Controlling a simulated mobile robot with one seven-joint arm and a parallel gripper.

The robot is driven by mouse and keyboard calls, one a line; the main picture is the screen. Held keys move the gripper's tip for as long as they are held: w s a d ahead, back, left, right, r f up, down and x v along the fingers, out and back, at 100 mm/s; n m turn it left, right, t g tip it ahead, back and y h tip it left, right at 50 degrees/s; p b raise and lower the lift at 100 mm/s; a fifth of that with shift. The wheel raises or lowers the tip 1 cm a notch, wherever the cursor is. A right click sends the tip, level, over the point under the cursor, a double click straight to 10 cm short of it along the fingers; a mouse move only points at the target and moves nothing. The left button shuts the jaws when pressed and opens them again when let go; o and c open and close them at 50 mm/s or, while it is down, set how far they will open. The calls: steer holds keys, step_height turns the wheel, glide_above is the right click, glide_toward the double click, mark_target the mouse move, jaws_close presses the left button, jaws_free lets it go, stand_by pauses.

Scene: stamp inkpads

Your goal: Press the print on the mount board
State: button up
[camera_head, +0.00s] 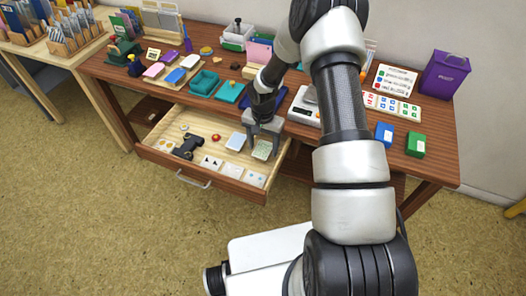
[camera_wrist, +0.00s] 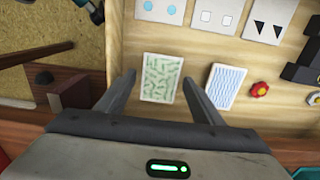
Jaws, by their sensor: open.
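My gripper (camera_head: 263,146) is open above the right end of the pulled-out drawer. In the wrist view its two fingers (camera_wrist: 159,78) stand on either side of a card with a green leaf-like pattern (camera_wrist: 162,80); nothing is held. I cannot tell whether the fingers touch the card. The green card (camera_head: 262,150) also shows under the gripper in the head view. A blue wavy-patterned card (camera_wrist: 222,87) lies just right of it in the wrist view. I cannot tell for sure which piece is the print or the mount board.
The drawer (camera_head: 160,160) also holds white cards with dots (camera_wrist: 216,14) and triangles (camera_wrist: 268,29), a black tool (camera_head: 188,147), and small red (camera_wrist: 261,89) and yellow knobs. Inkpads, teal trays (camera_head: 204,82) and a scale (camera_head: 303,108) crowd the desktop. The drawer wall is close to my gripper.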

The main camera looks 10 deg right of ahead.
mark_target(263, 149)
steer(key=shift+c, duration=0.4)
steer(key=c, duration=0.6)
step_height(263, 149, up, 7)
steer(key=p, duration=0.4)
steer(key=shift+r, duration=0.15)
